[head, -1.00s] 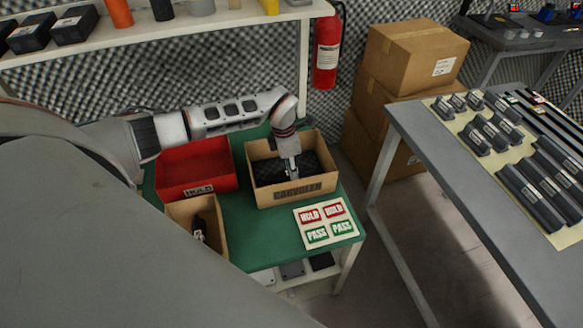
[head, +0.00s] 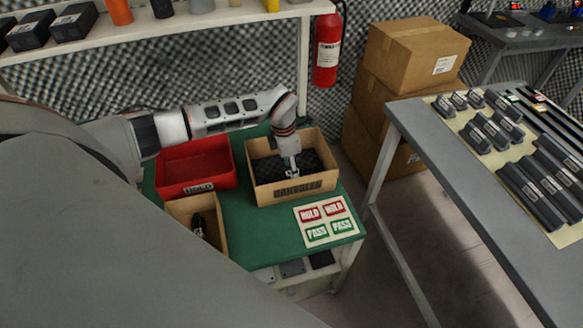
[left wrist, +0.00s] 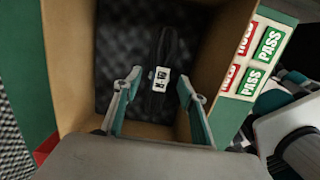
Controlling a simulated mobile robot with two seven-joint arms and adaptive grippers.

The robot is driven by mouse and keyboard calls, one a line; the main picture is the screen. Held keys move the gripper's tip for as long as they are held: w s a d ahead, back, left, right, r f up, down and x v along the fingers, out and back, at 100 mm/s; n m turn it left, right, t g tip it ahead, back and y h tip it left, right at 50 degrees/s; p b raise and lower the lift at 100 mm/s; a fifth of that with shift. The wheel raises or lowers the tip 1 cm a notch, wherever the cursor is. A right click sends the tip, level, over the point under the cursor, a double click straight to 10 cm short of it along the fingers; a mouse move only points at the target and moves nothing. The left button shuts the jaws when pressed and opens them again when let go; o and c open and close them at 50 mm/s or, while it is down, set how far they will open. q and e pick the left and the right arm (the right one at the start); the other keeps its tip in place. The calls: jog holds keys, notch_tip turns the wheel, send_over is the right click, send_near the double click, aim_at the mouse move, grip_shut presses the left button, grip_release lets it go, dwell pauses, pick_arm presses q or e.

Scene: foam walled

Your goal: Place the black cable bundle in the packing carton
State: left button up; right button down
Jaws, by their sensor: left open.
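The packing carton (head: 322,184) is an open brown box with dark foam inside, on the green mat of the table. It fills much of the left wrist view (left wrist: 66,75). The black cable bundle (left wrist: 170,48), with a white label, lies inside the carton on the dark foam. My left gripper (head: 291,174) reaches down into the carton. In the left wrist view its open fingers (left wrist: 160,80) stand on either side of the bundle, apart from it. In the head view the bundle is hard to tell from the foam. My right gripper is not in view.
A red HOLD bin (head: 195,165) stands left of the carton. A smaller brown box (head: 180,212) with a dark item is in front of it. A card with HOLD and PASS labels (head: 326,221) lies front right. A grey table (head: 440,165) stands to the right.

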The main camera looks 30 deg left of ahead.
aim_at(287, 173)
pick_arm(q)
notch_tip(287, 173, up, 13)
jog(key=s+a, duration=0.1)
jog(key=shift+f+p, duration=0.2)
jog(key=shift+p, duration=0.15)
jog(key=shift+s, duration=0.1)
